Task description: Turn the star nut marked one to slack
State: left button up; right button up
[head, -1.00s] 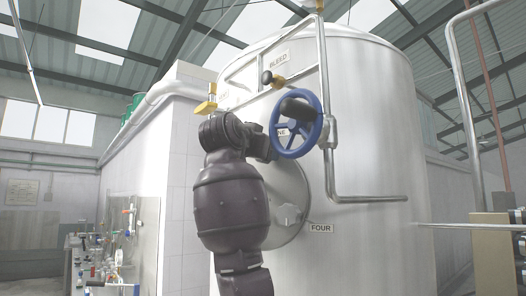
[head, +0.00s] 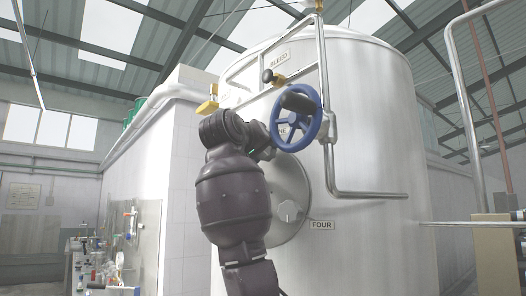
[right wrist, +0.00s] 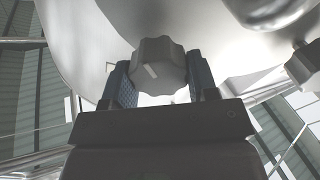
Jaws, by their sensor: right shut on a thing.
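A grey lobed star nut (right wrist: 160,65) with a white line on its face sits between the finger pads of my right gripper (right wrist: 162,84) in the right wrist view. The gripper is shut on it. In the head view my right gripper (head: 264,141) reaches the tank door behind the blue handwheel, and the nut it holds is hidden there. The label ONE (head: 283,131) is mostly covered by the wheel. My left gripper is not in view.
The blue handwheel (head: 317,128) stands out from the tank (head: 375,130) right beside my right gripper. A bent steel pipe (head: 328,165) runs down past it. A yellow fitting (head: 207,107) and a dark knobbed lever near the BLEED label (head: 279,58) are above.

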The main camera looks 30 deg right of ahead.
jog(key=n, duration=0.6)
jog(key=shift+w+a+f+b, duration=0.1)
jog(key=shift+b, duration=0.2)
jog(key=n, duration=0.4)
jog(key=shift+f, duration=0.1)
jog(key=n, duration=0.3)
jog(key=shift+n, duration=0.4)
jog(key=n, duration=0.6)
jog(key=shift+f, duration=0.2)
jog(key=n, duration=0.4)
jog(key=shift+f+n, duration=0.1)
jog(key=shift+n, duration=1.3)
jog(key=o, duration=0.9)
